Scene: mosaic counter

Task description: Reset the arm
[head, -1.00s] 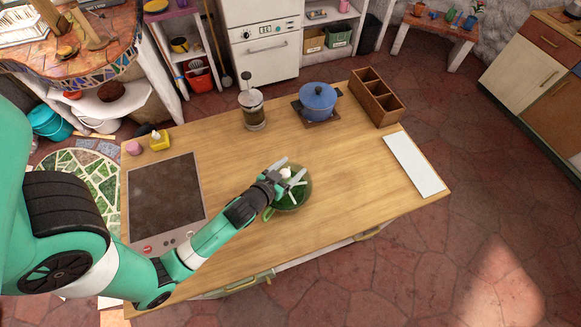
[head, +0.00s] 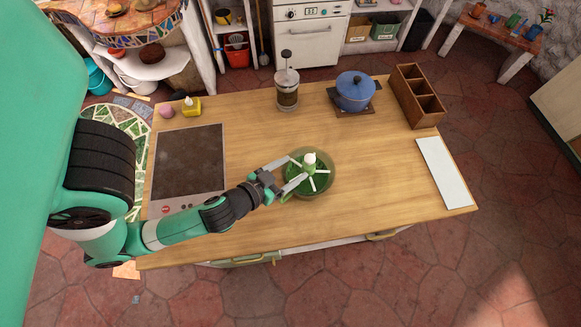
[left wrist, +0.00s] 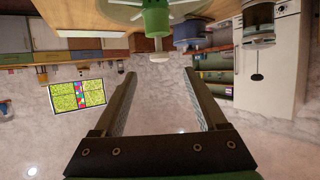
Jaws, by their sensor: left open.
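A round green see-through vessel (head: 325,182) with white spokes and a white-tipped green centre post (head: 309,161) stands on the wooden counter (head: 375,200). In the left wrist view, which looks upside down, the green post (left wrist: 156,20) shows at the top, beyond the fingertips. My left gripper (head: 294,173) is open, just left of the post, with its fingers pointing toward it. In the left wrist view its jaws (left wrist: 159,73) are apart with nothing between them. I cannot tell whether a finger touches the vessel. My right gripper is not in view.
A dark cooktop (head: 189,160) lies under and behind my left arm. A glass press (head: 287,90), a blue pot (head: 355,90) and a wooden divided box (head: 402,96) stand toward the back. A white board (head: 444,172) lies at the right. The counter's middle right is bare.

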